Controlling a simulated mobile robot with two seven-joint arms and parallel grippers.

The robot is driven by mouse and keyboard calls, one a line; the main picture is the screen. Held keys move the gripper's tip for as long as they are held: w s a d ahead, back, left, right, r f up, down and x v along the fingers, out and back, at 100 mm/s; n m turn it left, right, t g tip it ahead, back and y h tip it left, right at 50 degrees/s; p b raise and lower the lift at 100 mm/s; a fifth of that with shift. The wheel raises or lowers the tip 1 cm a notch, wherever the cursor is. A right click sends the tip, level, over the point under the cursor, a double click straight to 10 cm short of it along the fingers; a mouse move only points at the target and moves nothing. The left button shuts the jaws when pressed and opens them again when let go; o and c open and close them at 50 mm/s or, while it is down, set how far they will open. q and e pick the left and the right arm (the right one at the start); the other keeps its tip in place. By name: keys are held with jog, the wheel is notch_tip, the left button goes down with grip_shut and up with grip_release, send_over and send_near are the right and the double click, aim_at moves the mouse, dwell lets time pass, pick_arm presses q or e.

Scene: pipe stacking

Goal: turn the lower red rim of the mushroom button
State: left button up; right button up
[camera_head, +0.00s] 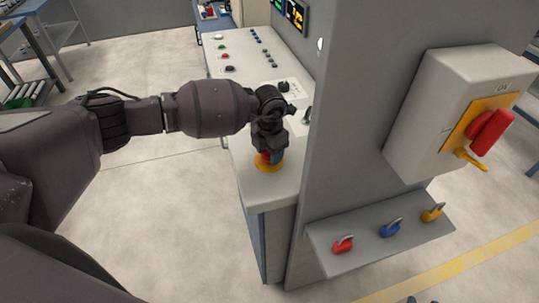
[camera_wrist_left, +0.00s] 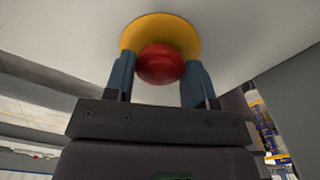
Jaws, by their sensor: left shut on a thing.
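The red mushroom button (camera_wrist_left: 160,66) sits on a round yellow base plate (camera_wrist_left: 160,27) on the console top. In the head view the yellow base (camera_head: 269,167) shows at the near end of the console, and only a little of the red shows between the fingers. My left gripper (camera_head: 268,158) points down over the button. In the left wrist view the two blue fingers of my left gripper (camera_wrist_left: 158,80) stand on either side of the red button, shut on it. The rim's lower part is partly hidden by the fingers. My right gripper is not in view.
A grey panel (camera_head: 340,150) rises right beside the console (camera_head: 265,192). It carries a grey switch box (camera_head: 425,95) and a shelf (camera_head: 370,253) with red, blue and yellow padlocks. Small buttons and a black knob (camera_head: 283,86) lie farther along the console.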

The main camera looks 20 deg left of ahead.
pick_arm(q)
jog(key=shift+f+m+b, duration=0.15)
jog(key=shift+m+b, duration=0.25)
jog(key=shift+m, duration=0.7)
jog(key=shift+m+b, duration=0.3)
jog(key=shift+b, duration=0.1)
jog(key=o, duration=0.9)
jog(key=shift+r, duration=0.65)
notch_tip(320, 180, up, 8)
jog(key=shift+r, duration=0.9)
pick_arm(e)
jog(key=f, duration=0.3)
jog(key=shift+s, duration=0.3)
